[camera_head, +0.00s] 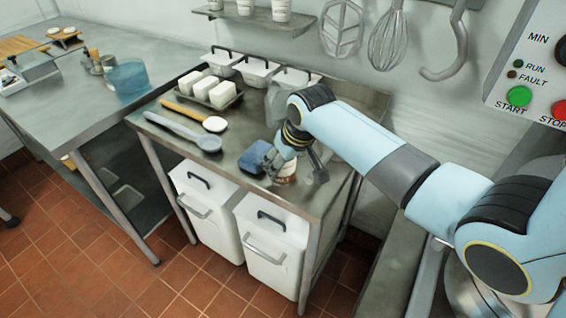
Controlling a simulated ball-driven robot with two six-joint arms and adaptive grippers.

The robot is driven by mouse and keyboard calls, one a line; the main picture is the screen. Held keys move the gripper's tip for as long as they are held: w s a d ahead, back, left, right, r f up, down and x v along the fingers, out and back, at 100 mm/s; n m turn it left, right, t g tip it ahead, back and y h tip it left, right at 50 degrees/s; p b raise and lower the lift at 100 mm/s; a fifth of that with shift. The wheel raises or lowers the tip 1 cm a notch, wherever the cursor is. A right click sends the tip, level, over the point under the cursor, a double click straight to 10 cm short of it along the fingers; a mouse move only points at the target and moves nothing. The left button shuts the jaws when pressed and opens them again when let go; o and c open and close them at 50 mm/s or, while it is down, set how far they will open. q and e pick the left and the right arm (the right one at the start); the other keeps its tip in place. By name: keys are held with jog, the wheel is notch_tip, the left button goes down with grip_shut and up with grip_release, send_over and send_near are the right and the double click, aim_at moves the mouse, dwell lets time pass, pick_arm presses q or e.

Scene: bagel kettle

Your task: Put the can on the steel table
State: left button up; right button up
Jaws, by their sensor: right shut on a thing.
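My right gripper (300,166) reaches in from the right and is shut on a small can (286,174) with a white and brown side. The fingers hide part of the can. The can is at the front right part of the steel table (235,176); I cannot tell whether its base touches the top. My left gripper is out of view.
A dark blue block (255,157) lies just left of the can. A grey ladle (185,131), a wooden-handled tool (192,113) and a tray (203,100) of white blocks lie further left. White lidded tubs (257,72) stand behind. White bins (270,240) stand below.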

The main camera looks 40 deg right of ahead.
jog(key=o, duration=0.9)
jog(key=shift+f, duration=0.15)
jog(key=shift+c, duration=0.2)
jog(key=o, duration=0.5)
jog(key=shift+r, duration=0.45)
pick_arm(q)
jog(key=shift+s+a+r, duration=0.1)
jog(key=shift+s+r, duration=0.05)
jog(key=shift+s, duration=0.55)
pick_arm(e)
jog(key=v, duration=1.1)
jog(key=shift+s+r, duration=0.15)
jog(key=shift+r, duration=0.05)
jog(key=shift+f, duration=0.1)
